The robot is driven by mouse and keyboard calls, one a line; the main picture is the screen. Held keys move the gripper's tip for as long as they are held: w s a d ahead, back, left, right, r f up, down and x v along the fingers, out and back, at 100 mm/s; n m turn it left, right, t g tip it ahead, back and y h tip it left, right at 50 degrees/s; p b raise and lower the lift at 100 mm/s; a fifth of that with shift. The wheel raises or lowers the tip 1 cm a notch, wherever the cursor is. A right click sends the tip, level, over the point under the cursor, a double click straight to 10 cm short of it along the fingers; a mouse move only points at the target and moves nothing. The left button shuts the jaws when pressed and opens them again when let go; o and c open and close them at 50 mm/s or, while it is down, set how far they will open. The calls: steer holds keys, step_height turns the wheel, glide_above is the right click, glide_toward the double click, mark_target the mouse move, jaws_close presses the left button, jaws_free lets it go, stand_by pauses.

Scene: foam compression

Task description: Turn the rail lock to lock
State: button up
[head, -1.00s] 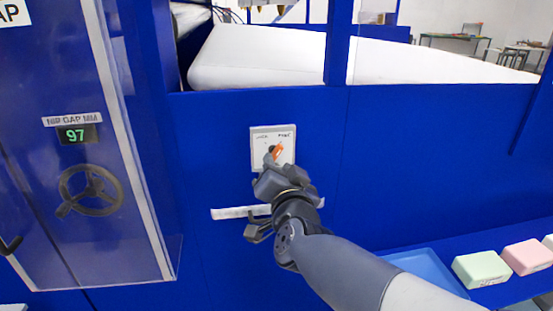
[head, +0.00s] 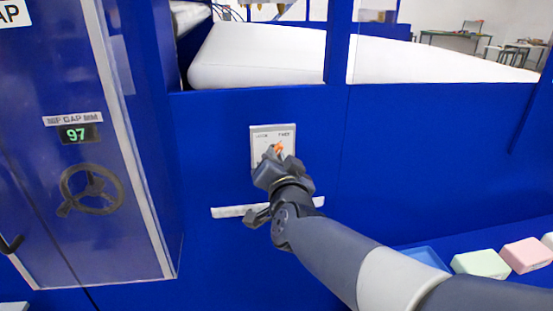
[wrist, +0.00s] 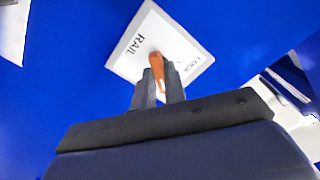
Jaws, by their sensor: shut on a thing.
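The rail lock is a white plate (head: 260,134) on the blue machine panel, with an orange lever handle (head: 280,148) on it. In the wrist view the plate (wrist: 133,44) carries the words "RAIL" and "LOCK", and the orange handle (wrist: 157,66) sits between my fingers. My gripper (head: 271,157) is shut on the handle, and it also shows in the wrist view (wrist: 158,88). It covers the lower part of the plate in the head view. Which mark the handle points to is hard to tell.
A white strip (head: 230,212) runs below the plate, behind my wrist. A clear-covered cabinet at left has a handwheel (head: 91,190) and a display (head: 75,135) reading 97. Foam blocks (head: 482,264) and a blue tray (head: 425,257) lie at lower right.

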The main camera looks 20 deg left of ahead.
jaws_close()
steer(key=shift+n+p, duration=3.15)
steer(key=shift+n, duration=4.75)
steer(key=o, duration=0.7)
jaws_free()
